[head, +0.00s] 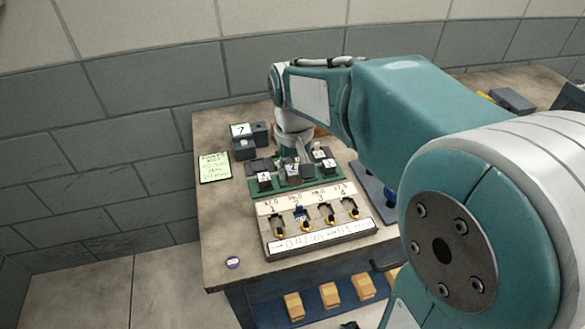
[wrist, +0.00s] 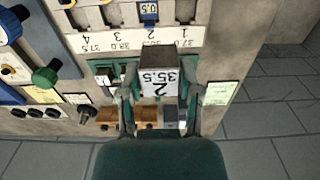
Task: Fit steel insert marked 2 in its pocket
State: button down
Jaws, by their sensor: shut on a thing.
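A steel insert (wrist: 160,78) with a white label reading 2 and 35.5 is between the two fingers of my gripper (wrist: 160,108), which is shut on it. In the head view my gripper (head: 293,160) hangs over the green rack (head: 280,188); whether the insert touches the rack, I cannot tell. The pale pocket block (head: 262,208) lies just in front of the rack, with pockets numbered 1 to 4. Pocket 2 holds a blue piece (wrist: 148,12) marked 0.5, also visible in the head view (head: 299,211).
Other labelled inserts, such as one at the rack's left (head: 264,179), stand around my gripper. A block marked 7 (head: 241,130) and a green note (head: 214,167) lie at the left. Knobs (wrist: 46,76) show in the wrist view.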

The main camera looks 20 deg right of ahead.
send_over(301, 219)
notch_tip(301, 219, down, 7)
jog(key=shift+w+f, duration=0.1)
jog(key=shift+f, duration=2.35)
jog(key=shift+f, duration=1.05)
dwell(0.4)
jog(key=shift+c, duration=1)
grip_release()
jog(key=shift+o, duration=1)
